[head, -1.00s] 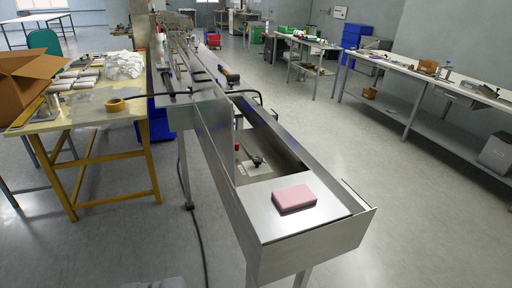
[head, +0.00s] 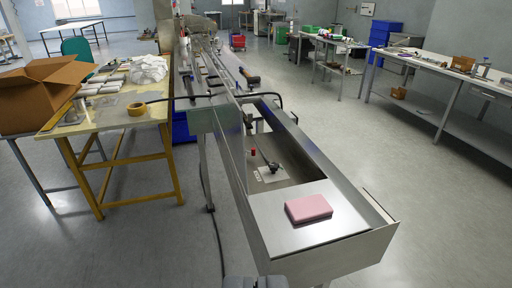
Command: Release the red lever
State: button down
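The flow wrapper (head: 250,205) is a long metal machine running from the front centre to the back. A small red-tipped piece, likely the red lever (head: 253,152), stands in its open recess, near the inner left side. It is too small to tell its exact position. A dark knob on a rod (head: 273,167) sits just right of it on a pale plate. A grey piece, seemingly the top of my gripper (head: 255,283), shows at the bottom edge, well in front of the lever and apart from it. Its fingers are hidden below the frame.
A pink block (head: 308,208) lies on the machine's near end plate. A yellow-legged table (head: 105,118) with a cardboard box (head: 45,92) stands left. A black cable (head: 218,240) hangs down the machine's left side. Open floor (head: 405,165) lies to the right, before a long bench (head: 440,100).

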aim_at(253, 152)
jog(key=i, duration=0.9)
jog(key=u, duration=0.05)
jog(key=k, duration=1.35)
jog(key=z, duration=0.6)
jog(key=i, duration=2.4)
jog(key=u, duration=0.55)
